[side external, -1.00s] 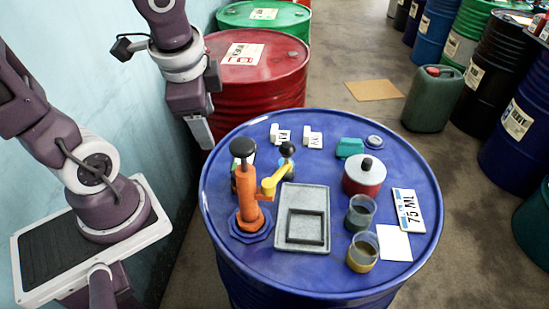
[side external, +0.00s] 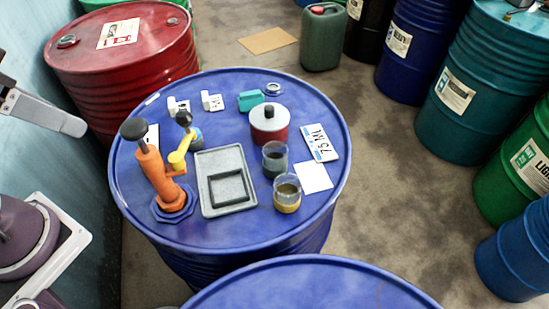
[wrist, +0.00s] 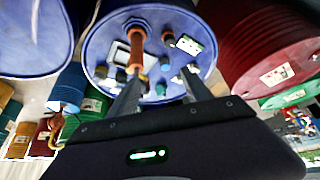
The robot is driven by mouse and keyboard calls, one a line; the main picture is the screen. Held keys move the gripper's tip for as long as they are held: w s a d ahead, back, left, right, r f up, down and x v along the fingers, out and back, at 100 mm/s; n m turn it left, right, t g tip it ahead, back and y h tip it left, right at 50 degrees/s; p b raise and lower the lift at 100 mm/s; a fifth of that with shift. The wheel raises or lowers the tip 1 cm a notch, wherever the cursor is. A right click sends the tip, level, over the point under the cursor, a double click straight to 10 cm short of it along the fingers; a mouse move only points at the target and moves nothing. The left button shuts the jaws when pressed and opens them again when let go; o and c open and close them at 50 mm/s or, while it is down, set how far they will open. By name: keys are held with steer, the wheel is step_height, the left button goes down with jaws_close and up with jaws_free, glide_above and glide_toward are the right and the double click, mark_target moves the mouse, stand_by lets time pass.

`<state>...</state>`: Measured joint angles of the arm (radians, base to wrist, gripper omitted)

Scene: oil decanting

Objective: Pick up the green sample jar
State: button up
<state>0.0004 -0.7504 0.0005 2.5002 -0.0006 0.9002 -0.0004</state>
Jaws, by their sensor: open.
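A small clear jar with a dark grey-green lower part (side external: 275,165), most likely the green sample jar, stands upright on the blue drum top (side external: 235,88). A similar jar with a yellow base (side external: 287,200) stands just in front of it. My gripper (side external: 76,126) is at the left edge in the side view, partly cut off, well away from the jars. In the wrist view its two fingers (wrist: 161,76) are spread with nothing between them. The drum top lies beyond them there, tilted and small, and I cannot tell the jars apart.
An orange hand pump (side external: 158,175) and a grey tray (side external: 225,207) stand left of the jars. A red pot with a grey lid (side external: 269,135) is close behind the green jar. A "75 ML" card (side external: 320,143) and a white square (side external: 314,178) lie to the right.

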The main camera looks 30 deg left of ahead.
steer(key=shift+o, duration=0.2)
stand_by(0.4)
step_height(320, 180, up, 5)
steer(key=m+g+h, duration=0.6)
steer(key=m+h, duration=0.3)
steer(key=m, duration=0.8)
glide_above(274, 150)
steer(key=s+a, duration=0.3)
steer(key=a, duration=0.2)
step_height(274, 150, down, 5)
steer(key=w+a+r+m+h, duration=0.1)
steer(key=w+a+r+h, duration=0.1)
steer(key=w+r+h, duration=0.25)
step_height(274, 150, down, 22)
steer(key=s+d+y, duration=0.1)
steer(key=s, duration=0.1)
steer(key=x, duration=0.7)
steer(key=shift+w+f, duration=0.4)
steer(key=shift+f, duration=0.1)
steer(key=shift+r, duration=0.1)
steer(key=c, duration=1.3)
